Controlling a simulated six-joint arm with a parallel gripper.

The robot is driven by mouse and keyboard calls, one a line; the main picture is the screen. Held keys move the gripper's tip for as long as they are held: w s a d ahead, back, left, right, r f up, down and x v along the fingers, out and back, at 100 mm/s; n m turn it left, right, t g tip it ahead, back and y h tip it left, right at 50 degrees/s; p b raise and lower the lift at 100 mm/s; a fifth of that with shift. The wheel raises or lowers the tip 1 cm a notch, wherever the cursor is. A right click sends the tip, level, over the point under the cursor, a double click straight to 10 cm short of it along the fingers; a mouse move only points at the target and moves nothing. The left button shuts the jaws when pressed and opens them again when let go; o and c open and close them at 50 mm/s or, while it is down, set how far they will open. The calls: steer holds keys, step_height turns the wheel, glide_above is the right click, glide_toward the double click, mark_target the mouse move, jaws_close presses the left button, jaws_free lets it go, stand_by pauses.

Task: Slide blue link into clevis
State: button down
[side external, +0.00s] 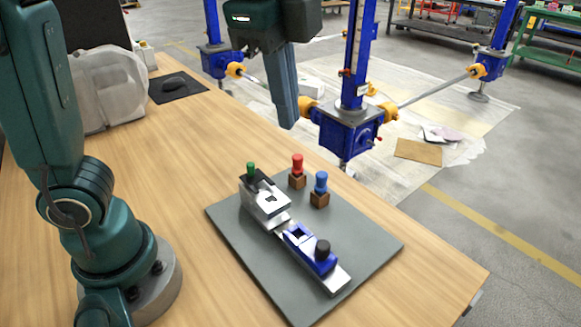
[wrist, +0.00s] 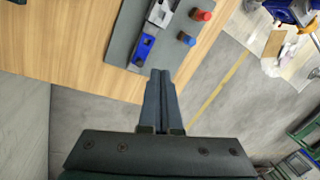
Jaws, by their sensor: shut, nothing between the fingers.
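The blue link (side external: 302,245) lies on a silver rail (side external: 337,281) on the grey plate, with a black knob (side external: 322,250) at its near end. The silver clevis block (side external: 265,203) sits at the other end of the rail, with a green-topped pin (side external: 251,169) at its far end. A short silver stretch shows between link and clevis. The link also shows in the wrist view (wrist: 143,48). My gripper (side external: 287,122) is shut and empty, raised above and beyond the clevis in the side view. It points down; its fingertips (wrist: 158,72) touch each other.
A red peg (side external: 297,166) and a blue peg (side external: 321,183) stand in brown blocks beside the clevis on the grey plate (side external: 360,243). The wooden table (side external: 190,200) is clear around the plate. Blue screw jacks (side external: 345,135) stand beyond the table.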

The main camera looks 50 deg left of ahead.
steer(key=d+f+m+g+y, duration=0.2)
steer(key=d+f+m, duration=0.65)
steer(key=d, duration=0.65)
steer(key=n, duration=0.1)
glide_toward(327, 267)
steer(key=d+f, duration=0.1)
steer(key=f, duration=0.2)
steer(key=s+d+f, duration=0.1)
steer(key=f, duration=0.1)
steer(key=shift+s+d+f, duration=0.1)
steer(key=shift+d, duration=0.2)
steer(key=a, duration=0.2)
steer(key=shift+w+a, duration=0.35)
steer(key=shift+w, duration=0.05)
steer(key=shift+w+a, duration=0.15)
steer(key=shift+a, duration=0.4)
